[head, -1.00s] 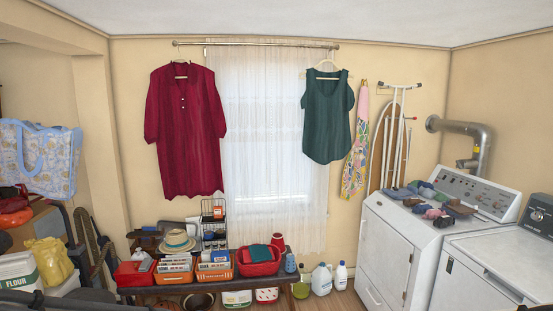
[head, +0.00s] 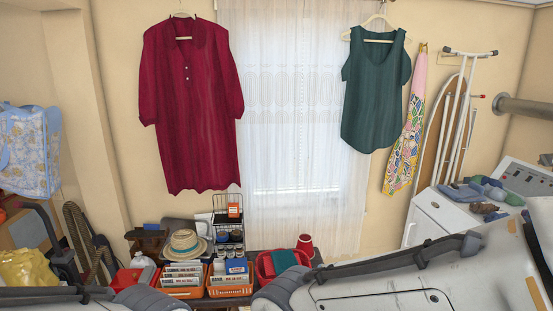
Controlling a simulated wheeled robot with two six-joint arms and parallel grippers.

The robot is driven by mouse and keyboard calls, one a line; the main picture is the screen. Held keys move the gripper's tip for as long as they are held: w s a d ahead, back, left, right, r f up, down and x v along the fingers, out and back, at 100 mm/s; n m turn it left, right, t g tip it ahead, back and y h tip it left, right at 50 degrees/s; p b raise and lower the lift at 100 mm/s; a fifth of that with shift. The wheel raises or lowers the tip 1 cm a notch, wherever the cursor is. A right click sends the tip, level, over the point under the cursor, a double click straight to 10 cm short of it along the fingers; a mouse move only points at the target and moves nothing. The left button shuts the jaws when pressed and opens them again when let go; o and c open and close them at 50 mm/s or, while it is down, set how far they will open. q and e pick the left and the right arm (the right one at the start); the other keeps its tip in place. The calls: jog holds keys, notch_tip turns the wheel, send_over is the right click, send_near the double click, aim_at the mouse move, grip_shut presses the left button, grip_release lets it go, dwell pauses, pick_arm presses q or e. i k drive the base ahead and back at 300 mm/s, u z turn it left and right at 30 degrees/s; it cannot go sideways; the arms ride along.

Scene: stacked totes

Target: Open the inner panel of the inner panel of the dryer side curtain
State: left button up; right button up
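A sheer white lace curtain (head: 290,130) hangs closed over a bright window between two hanging garments. Its right side, toward the dryer, hangs behind the dark green top. The white dryer (head: 431,217) stands at the right, with socks on its top, partly hidden by my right arm. My arms cross the bottom of the head view, the right one reaching farther in. Neither gripper shows, and both arms are apart from the curtain.
A dark red dress (head: 191,105) hangs left of the curtain and a dark green top (head: 375,88) hangs right of it. A low bench below holds orange baskets (head: 230,288), a straw hat (head: 185,245) and a red basket (head: 265,266). An ironing board (head: 440,130) leans at right.

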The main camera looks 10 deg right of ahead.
aim_at(319, 15)
jog(key=z, duration=0.1)
jog(key=i, duration=1.95)
jog(key=z, duration=0.6)
jog(key=i, duration=0.55)
jog(key=z, duration=0.1)
